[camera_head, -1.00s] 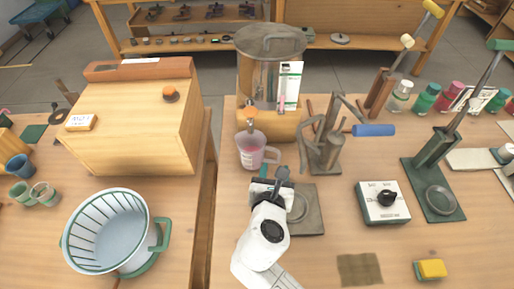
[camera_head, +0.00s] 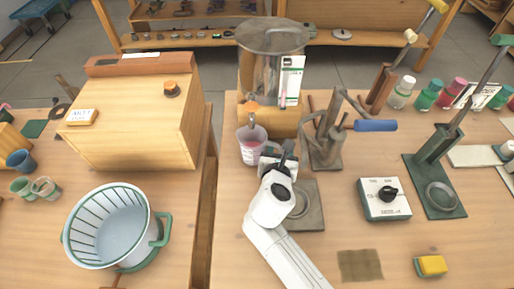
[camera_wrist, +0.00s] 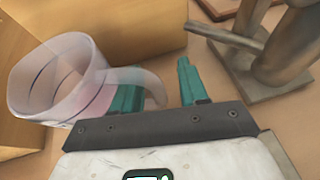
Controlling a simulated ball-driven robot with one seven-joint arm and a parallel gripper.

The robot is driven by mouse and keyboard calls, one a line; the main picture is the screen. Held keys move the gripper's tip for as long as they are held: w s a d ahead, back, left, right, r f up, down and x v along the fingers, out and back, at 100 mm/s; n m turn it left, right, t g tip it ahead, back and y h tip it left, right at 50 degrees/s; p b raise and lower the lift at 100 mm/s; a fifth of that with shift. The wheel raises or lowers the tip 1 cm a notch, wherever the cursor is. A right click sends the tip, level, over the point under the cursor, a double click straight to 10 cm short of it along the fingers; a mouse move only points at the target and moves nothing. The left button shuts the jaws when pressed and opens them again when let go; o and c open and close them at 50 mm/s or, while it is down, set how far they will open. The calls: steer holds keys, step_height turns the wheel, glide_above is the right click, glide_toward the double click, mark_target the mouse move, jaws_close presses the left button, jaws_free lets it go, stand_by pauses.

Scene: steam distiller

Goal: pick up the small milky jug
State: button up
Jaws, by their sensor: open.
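The small milky jug (camera_head: 251,149) stands on the table under the spout of the metal distiller, with some pinkish liquid inside. In the wrist view the jug (camera_wrist: 52,82) is at the left, translucent, with its handle pointing right. My gripper (camera_wrist: 158,82) is open at the handle: one teal finger is behind or beside the handle, seen partly through it, and the other stands clear to the right. The jug's handle is between or close to the fingers; exact contact I cannot tell. In the head view my gripper (camera_head: 272,158) is just right of the jug and hides its handle.
The distiller (camera_head: 268,60) stands on a wooden block (camera_head: 285,122) behind the jug. A grey metal press (camera_head: 326,145) is close on the right. A wooden cabinet (camera_head: 135,125) and a white-green basket (camera_head: 110,228) are left, across a gap between tables.

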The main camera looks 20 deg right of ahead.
jaws_close()
steer(key=shift+r, duration=0.15)
stand_by(0.6)
